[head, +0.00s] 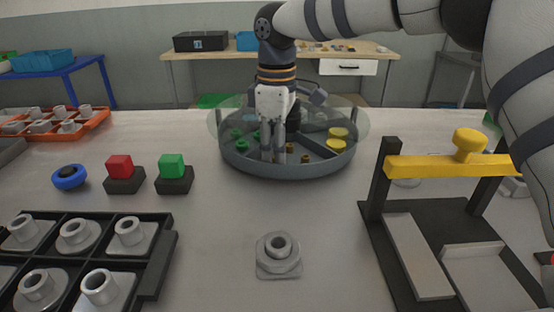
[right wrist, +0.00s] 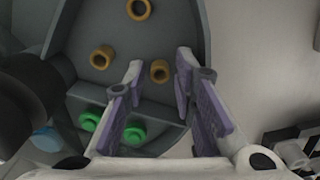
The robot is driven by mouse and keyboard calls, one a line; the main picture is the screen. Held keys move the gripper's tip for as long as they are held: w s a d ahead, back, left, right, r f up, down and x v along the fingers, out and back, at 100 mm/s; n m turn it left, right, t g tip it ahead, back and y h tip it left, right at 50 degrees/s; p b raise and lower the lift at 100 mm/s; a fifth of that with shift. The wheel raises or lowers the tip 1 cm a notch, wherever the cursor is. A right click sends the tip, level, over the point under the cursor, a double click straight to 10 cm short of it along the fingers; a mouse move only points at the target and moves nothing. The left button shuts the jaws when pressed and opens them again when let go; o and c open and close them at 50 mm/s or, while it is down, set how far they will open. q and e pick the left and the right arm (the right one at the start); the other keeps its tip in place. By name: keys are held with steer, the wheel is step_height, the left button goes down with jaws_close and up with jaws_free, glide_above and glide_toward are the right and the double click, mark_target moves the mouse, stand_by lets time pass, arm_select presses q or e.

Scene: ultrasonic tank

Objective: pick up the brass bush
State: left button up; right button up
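My right gripper (head: 273,158) reaches down into the round grey tank (head: 238,168) in the head view. In the right wrist view my right gripper (right wrist: 160,64) is open, with its two purple-lined fingers apart. One brass bush (right wrist: 160,71) shows between the fingertips; I cannot tell how far below them it is. A second brass bush (right wrist: 102,57) lies to the left and a third brass bush (right wrist: 138,9) at the top of that view. In the head view a brass bush (head: 305,159) shows right of the fingers. My left gripper is not in view.
Dividers split the tank; green parts (right wrist: 135,134) and yellow discs (head: 337,139) lie in other compartments. A clear tinted disc (head: 352,112) surrounds my wrist at rim height. A yellow-barred fixture (head: 430,166) stands right; a flanged part (head: 278,258) stands in front.

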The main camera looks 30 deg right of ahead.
jaws_close()
steer(key=shift+r, duration=0.1)
